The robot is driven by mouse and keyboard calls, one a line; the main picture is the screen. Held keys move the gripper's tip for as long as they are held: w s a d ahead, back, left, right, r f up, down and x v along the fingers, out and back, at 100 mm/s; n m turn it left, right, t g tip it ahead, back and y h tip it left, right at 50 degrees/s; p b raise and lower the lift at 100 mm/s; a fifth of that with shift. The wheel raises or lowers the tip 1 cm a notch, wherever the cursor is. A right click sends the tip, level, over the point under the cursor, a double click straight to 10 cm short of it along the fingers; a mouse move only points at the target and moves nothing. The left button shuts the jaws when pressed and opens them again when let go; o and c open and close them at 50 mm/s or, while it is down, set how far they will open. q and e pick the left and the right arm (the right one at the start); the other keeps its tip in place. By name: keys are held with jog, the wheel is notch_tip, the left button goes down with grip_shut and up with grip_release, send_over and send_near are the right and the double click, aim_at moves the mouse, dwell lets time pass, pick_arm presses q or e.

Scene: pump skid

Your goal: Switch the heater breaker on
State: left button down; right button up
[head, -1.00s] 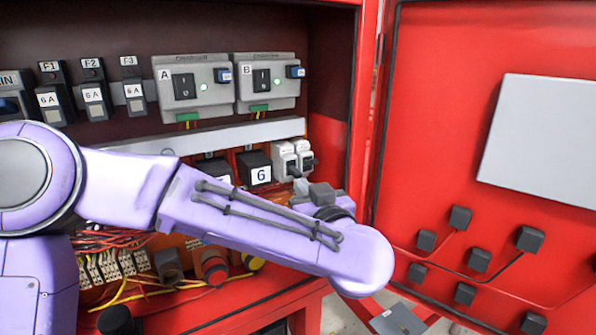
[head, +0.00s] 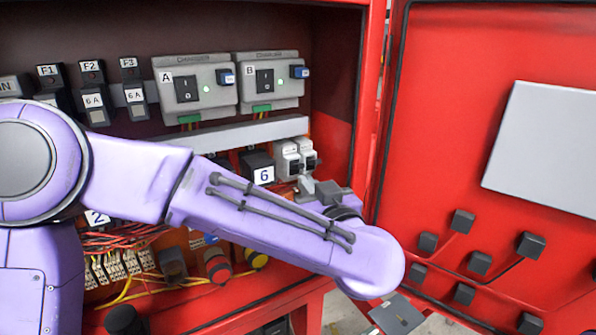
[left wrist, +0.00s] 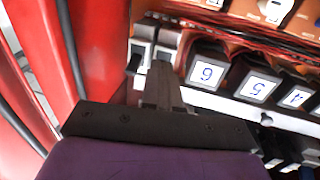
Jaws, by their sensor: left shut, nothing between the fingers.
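Two small white breakers stand side by side at the right end of the lower row in the red cabinet, a left one (head: 286,158) and a right one (head: 308,154). Both have dark levers. I cannot read a heater label on either. My left gripper (head: 304,187) is shut and empty, just below and in front of the breakers. In the left wrist view its fingers (left wrist: 161,82) reach up to the pair and cover part of one breaker (left wrist: 167,42). The other breaker (left wrist: 142,48) shows a black lever sticking out. I cannot tell whether the fingertips touch. My right gripper is not in view.
A black block labelled 6 (head: 258,167) sits directly left of the breakers. Charger units A (head: 208,88) and B (head: 284,82) are above, over a grey duct (head: 235,132). The open red door (head: 450,130) stands to the right. Red wires run below the breakers.

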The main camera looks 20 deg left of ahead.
pick_arm(q)
jog(key=shift+w+d+p+v, duration=0.15)
jog(key=shift+p+v, duration=0.1)
jog(key=shift+v, duration=0.65)
jog(key=shift+w+d+p+v, duration=0.1)
jog(key=shift+p+v, duration=0.15)
jog(key=shift+v, duration=0.65)
jog(key=shift+w+d+p+v, duration=0.15)
jog(key=shift+p+v, duration=0.1)
jog(key=shift+v, duration=0.65)
jog(key=shift+s, duration=0.1)
